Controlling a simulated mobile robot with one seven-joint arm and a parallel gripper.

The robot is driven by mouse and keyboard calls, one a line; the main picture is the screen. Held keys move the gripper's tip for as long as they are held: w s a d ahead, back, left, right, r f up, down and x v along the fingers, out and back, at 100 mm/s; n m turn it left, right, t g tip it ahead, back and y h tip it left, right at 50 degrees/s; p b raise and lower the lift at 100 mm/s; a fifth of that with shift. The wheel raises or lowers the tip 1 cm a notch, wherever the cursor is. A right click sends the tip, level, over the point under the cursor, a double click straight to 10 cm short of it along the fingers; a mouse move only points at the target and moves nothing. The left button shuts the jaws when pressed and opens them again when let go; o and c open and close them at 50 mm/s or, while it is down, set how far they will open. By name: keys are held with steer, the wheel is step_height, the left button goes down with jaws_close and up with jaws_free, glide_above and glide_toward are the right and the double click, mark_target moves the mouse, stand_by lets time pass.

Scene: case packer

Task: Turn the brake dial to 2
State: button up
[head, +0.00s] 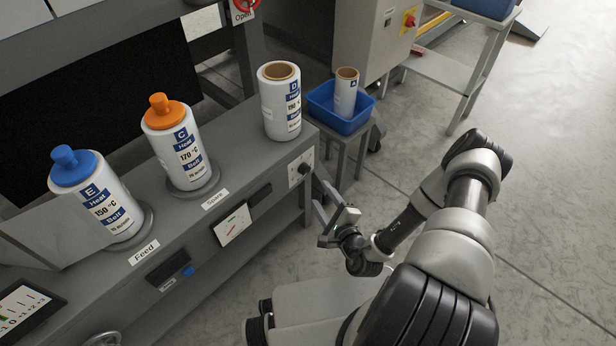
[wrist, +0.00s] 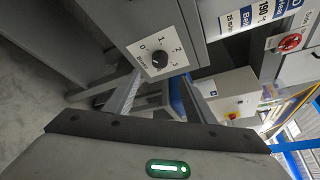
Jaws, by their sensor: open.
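The brake dial is a black knob (wrist: 160,60) on a white plate numbered 0 to 3, on the end face of the grey machine. In the wrist view the picture is tilted, and I cannot tell which number the knob points at. In the head view the small dark knob (head: 304,168) shows on its pale plate. My gripper (head: 324,192) is open and empty, just right of and below the dial. In the wrist view its fingers (wrist: 162,82) reach towards the dial, with the knob beyond and roughly between their tips. They appear apart from it.
A roll marked D (head: 281,112) stands on the machine top above the dial. Behind, a blue bin (head: 326,112) holding a roll sits on a small stand. Rolls C (head: 181,155) and E (head: 98,205) stand further left. The floor to the right is clear.

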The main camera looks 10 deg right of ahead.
mark_target(306, 172)
steer(key=b+x, duration=0.3)
steer(key=x, duration=0.9)
steer(key=shift+w+a+f, duration=0.1)
steer(key=shift+w+a, duration=0.05)
steer(key=shift+w, duration=0.05)
steer(key=c, duration=1)
